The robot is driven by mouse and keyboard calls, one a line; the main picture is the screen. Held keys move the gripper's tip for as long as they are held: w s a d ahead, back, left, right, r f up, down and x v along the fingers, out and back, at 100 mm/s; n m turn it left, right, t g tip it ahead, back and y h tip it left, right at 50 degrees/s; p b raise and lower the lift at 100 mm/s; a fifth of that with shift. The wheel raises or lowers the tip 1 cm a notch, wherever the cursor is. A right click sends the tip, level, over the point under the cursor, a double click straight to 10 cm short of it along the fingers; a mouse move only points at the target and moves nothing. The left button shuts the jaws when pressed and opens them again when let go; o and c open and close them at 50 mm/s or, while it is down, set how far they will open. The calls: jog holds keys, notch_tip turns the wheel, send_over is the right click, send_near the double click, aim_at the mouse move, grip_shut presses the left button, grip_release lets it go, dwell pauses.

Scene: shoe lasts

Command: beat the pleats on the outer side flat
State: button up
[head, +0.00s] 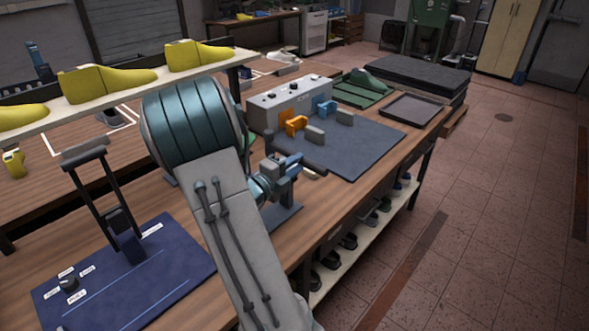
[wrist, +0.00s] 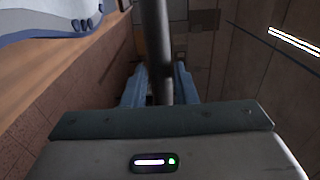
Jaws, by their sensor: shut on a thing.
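In the wrist view my gripper (wrist: 160,84) has its two blue fingers shut on a dark round bar (wrist: 158,35), like a tool handle. The bar runs up out of the picture, so its ends are hidden. At the top left of that view is a pale blue shape (wrist: 40,18) with a row of dark blue scalloped folds (wrist: 75,24) along its edge, apparently the pleats. It is apart from my fingers. In the head view my arm covers much of the work area. Small blue and grey parts (head: 287,163) show beside it above a dark stand base (head: 283,216); I cannot separate them clearly.
A shelf (head: 130,92) with yellow lasts (head: 105,82) crosses the left. A blue mat (head: 185,265) lies front left. A shallow tray (head: 412,108) is further right. The right floor is open.

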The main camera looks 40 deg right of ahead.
jog(key=shift+r, duration=0.2)
notch_tip(320, 180, down, 4)
jog(key=b, duration=0.5)
notch_tip(320, 180, up, 7)
jog(key=p, duration=0.2)
jog(key=shift+f+p, duration=0.15)
jog(key=shift+p, duration=0.2)
jog(key=shift+w, duration=0.1)
dwell(0.4)
